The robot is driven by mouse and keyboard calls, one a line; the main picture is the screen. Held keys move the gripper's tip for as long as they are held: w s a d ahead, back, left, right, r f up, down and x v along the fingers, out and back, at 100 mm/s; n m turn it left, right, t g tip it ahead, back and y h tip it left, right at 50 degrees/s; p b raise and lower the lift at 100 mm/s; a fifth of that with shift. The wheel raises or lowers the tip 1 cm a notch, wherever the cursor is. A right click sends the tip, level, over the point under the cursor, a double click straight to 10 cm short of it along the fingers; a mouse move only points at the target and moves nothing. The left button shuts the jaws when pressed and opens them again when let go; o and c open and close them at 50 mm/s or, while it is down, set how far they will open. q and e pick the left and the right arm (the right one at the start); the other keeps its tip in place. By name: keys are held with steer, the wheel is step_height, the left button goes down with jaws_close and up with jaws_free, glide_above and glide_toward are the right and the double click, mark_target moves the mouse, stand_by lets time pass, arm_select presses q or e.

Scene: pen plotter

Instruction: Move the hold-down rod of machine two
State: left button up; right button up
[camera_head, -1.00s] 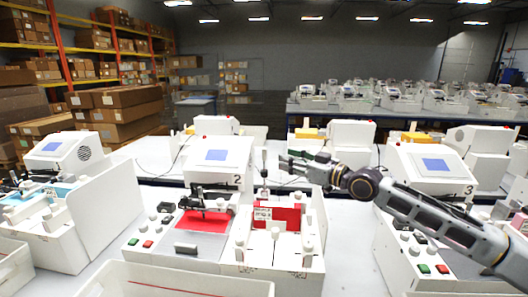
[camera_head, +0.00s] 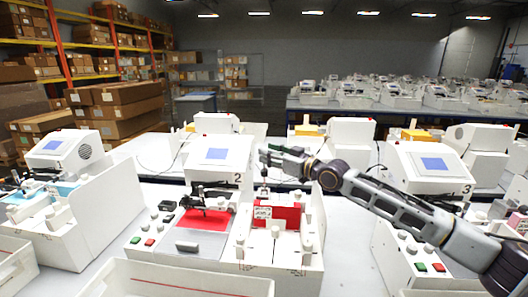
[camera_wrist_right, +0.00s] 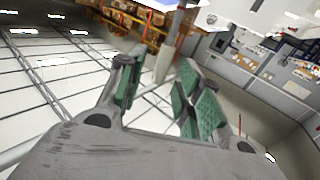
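Machine two (camera_head: 220,154) is the white machine marked 2, left of centre in the head view. Its bed holds a red sheet (camera_head: 207,220), with a red panel (camera_head: 285,212) to the right. A thin upright rod (camera_head: 264,182) stands behind that panel; its top is hidden by my right gripper (camera_head: 268,155). In the right wrist view the right gripper (camera_wrist_right: 155,95) has its green-padded fingers apart. A pale post-like shape (camera_wrist_right: 164,62) shows between or beyond them; I cannot tell whether it is the rod or whether they touch it. My left gripper is not in view.
Another white machine (camera_head: 62,150) stands left. An open white bin (camera_head: 180,270) lies in front of machine two. Boxes (camera_head: 115,110) are stacked at the back left.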

steer(key=shift+x, duration=1.4)
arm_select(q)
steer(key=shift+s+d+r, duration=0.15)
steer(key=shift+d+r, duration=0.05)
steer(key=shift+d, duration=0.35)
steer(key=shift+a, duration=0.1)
arm_select(e)
steer(key=shift+c, duration=0.5)
jaws_close()
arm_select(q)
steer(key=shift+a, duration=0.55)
